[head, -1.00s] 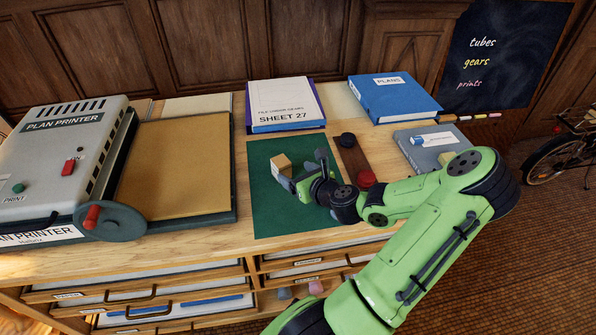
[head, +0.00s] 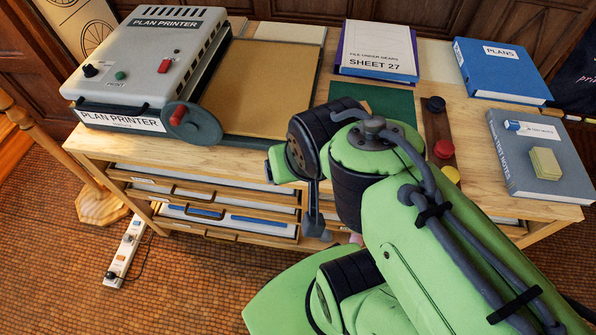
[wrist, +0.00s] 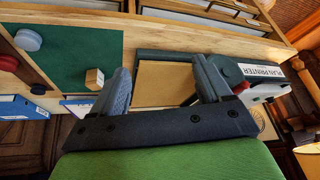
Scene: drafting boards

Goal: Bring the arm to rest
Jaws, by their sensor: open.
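My gripper (wrist: 161,64) is open in the wrist view, its two dark fingers wide apart with nothing between them. In the head view my green arm is folded in front of the desk, and its end hangs near the desk's front edge, mostly hidden by its own links. A small wooden block (wrist: 94,79) stands on the green mat (wrist: 70,50), apart from the fingers.
The plan printer (head: 160,55) with its tan bed (head: 262,85) stands at left. A Sheet 27 book (head: 377,50), a blue plans binder (head: 500,70) and a grey book (head: 515,165) with yellow notes (head: 545,163) lie right. Drawers (head: 215,190) below stand partly open. A power strip (head: 125,253) lies on the floor.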

